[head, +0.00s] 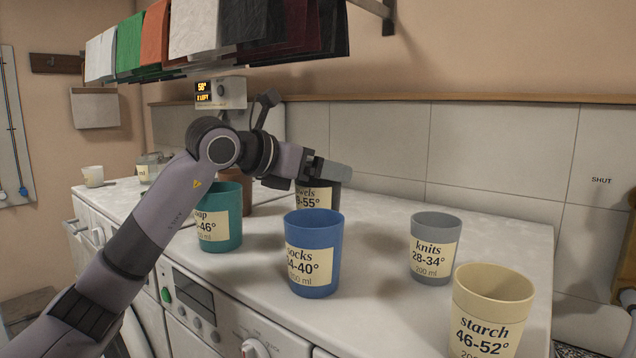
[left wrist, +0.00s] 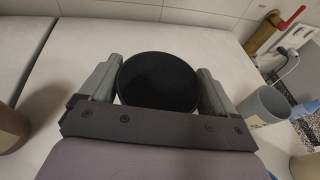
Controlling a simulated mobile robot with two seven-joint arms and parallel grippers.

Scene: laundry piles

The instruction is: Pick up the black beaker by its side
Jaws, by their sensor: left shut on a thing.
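The black beaker (left wrist: 160,84) stands between the two fingers of my left gripper (left wrist: 158,88) in the left wrist view, its dark open mouth facing the camera. The fingers touch it on opposite sides. In the head view the beaker (head: 318,197) is at the back of the white counter, behind the blue beaker (head: 313,262). Its label reads "wels" and "-55°" in part. My left gripper (head: 326,172) covers its upper part there. Whether its base rests on the counter is hidden. My right gripper is not in view.
A teal beaker (head: 226,232) and a brown beaker (head: 236,180) stand to the left. A grey beaker (head: 436,243) and a cream beaker (head: 486,290) stand to the right. The white counter (head: 385,205) is clear between the black and grey beakers. Folded cloths (head: 195,28) hang above.

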